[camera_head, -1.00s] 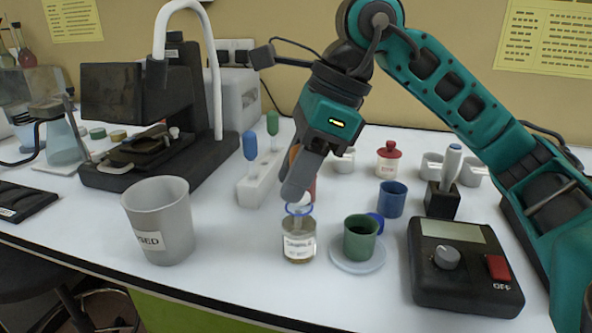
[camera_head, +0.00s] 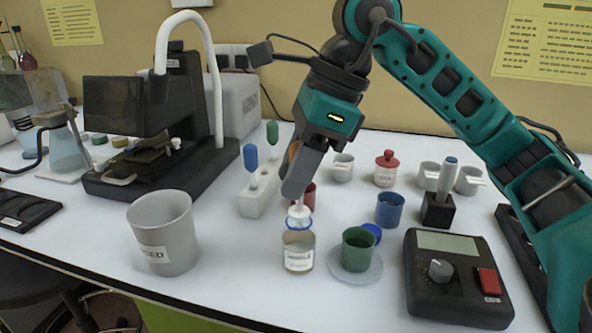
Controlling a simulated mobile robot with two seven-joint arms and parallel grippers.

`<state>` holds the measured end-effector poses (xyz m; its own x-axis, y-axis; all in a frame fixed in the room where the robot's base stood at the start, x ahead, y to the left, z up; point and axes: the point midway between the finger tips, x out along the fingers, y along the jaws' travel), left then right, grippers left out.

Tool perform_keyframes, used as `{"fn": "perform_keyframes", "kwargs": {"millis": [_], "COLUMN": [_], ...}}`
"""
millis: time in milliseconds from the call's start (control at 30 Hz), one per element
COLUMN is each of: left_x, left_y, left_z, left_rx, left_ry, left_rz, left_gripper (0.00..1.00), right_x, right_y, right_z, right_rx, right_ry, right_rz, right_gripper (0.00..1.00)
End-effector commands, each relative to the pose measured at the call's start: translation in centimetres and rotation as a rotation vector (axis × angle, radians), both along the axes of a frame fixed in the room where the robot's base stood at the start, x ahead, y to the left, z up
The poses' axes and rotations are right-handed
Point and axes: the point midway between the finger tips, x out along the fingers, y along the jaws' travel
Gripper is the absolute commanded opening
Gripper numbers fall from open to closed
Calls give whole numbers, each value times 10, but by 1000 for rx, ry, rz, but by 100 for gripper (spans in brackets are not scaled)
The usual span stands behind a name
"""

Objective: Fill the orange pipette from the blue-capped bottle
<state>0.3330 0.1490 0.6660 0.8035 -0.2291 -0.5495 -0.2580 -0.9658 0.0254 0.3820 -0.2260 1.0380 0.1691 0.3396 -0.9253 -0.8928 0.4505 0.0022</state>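The orange pipette (camera_head: 293,152) shows as a sliver of its orange bulb at my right gripper (camera_head: 291,190). The gripper is shut on it, pointing down, and its fingers hide most of the bulb. A pale part below the fingers is at the mouth of the labelled bottle (camera_head: 298,254), which has a blue ring at its neck. I cannot tell how deep the tip is. The blue cap (camera_head: 372,233) is off the bottle, lying behind the green cup (camera_head: 357,252). My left gripper is not in view.
A white rack (camera_head: 255,197) with a blue and a green pipette stands left of the gripper. A grey labelled cup (camera_head: 162,232) stands front left. The green cup's saucer (camera_head: 356,275) is close right of the bottle. A black device (camera_head: 459,279) stands front right.

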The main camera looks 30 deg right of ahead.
Motion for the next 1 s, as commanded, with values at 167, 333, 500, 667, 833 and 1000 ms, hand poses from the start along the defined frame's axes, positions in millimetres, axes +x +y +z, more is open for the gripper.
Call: {"fn": "perform_keyframes", "kwargs": {"millis": [167,333,500,667,833,1000], "left_x": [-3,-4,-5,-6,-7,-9], "left_y": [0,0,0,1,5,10], "left_z": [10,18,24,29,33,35], "left_rx": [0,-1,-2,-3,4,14], "left_ry": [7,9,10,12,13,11], "left_rz": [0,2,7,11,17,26], "left_gripper": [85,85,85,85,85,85], "right_x": [0,1,1,1,1,1], "right_y": [0,0,0,0,0,0], "right_z": [15,25,36,45,56,64], "right_rx": [1,3,2,2,2,3], "right_ry": [-3,-3,-4,-4,-4,-3], "right_rz": [-1,-1,-2,-2,-2,-2], "right_gripper": [27,27,27,27,27,27]}}
